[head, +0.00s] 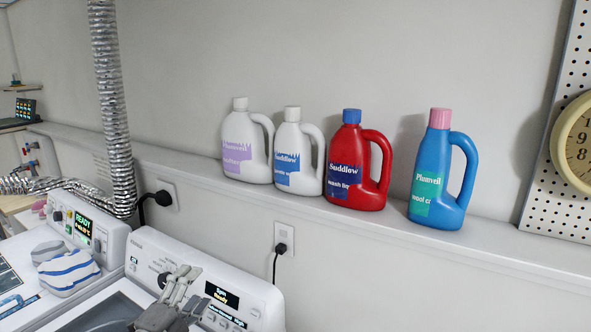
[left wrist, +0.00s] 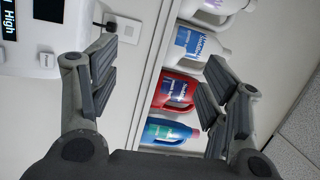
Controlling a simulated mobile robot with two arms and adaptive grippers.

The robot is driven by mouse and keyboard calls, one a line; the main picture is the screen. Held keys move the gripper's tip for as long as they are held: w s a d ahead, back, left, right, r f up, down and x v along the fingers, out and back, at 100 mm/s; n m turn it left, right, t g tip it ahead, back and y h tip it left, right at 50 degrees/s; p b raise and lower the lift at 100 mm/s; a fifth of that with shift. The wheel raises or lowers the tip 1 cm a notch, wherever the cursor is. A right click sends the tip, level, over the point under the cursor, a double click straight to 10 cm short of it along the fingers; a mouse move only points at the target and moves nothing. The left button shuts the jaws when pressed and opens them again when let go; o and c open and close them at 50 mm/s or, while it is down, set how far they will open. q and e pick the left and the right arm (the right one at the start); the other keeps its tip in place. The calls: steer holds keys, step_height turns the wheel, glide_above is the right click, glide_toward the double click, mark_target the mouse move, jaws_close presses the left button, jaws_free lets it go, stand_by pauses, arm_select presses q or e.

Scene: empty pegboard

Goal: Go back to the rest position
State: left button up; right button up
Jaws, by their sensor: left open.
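My left gripper (head: 180,278) is low in the head view, in front of the control panel of the right-hand machine. In the left wrist view its two fingers (left wrist: 158,78) are spread wide apart with nothing between them. A ledge with bottles shows beyond the fingers there. My right gripper is in neither view.
The wall ledge (head: 500,240) holds two white bottles (head: 246,150) (head: 292,160), a red bottle (head: 345,170) and a blue bottle (head: 437,175). Two white machines (head: 150,245) stand below; a striped cloth (head: 68,272) lies on the left one. A pegboard (head: 560,215) with a clock (head: 578,145) is at right.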

arm_select(q)
steer(key=s+f+n+g+y, duration=0.65)
steer(key=s+f+n, duration=0.8)
steer(key=s, duration=0.35)
steer(key=s+d+f+n+g+h, duration=0.1)
steer(key=s+f+n+g, duration=0.2)
steer(key=s, duration=0.6)
steer(key=s+d+f+n+g+h, duration=0.1)
steer(key=s+f+g, duration=0.3)
steer(key=s, duration=0.6)
step_height(320, 180, down, 34)
steer(key=g+b, duration=0.2)
steer(key=b, duration=0.9)
steer(key=s+a+f+b, duration=0.1)
steer(key=s+f+b, duration=0.2)
steer(key=f, duration=0.6)
steer(key=s+a+f+b, duration=0.1)
steer(key=s+f+b, duration=0.3)
steer(key=s+f, duration=0.4)
steer(key=s+a+f+g+b, duration=0.1)
steer(key=s+f+b, duration=0.3)
steer(key=f, duration=0.8)
steer(key=shift+s+y, duration=0.45)
steer(key=shift+s, duration=0.7)
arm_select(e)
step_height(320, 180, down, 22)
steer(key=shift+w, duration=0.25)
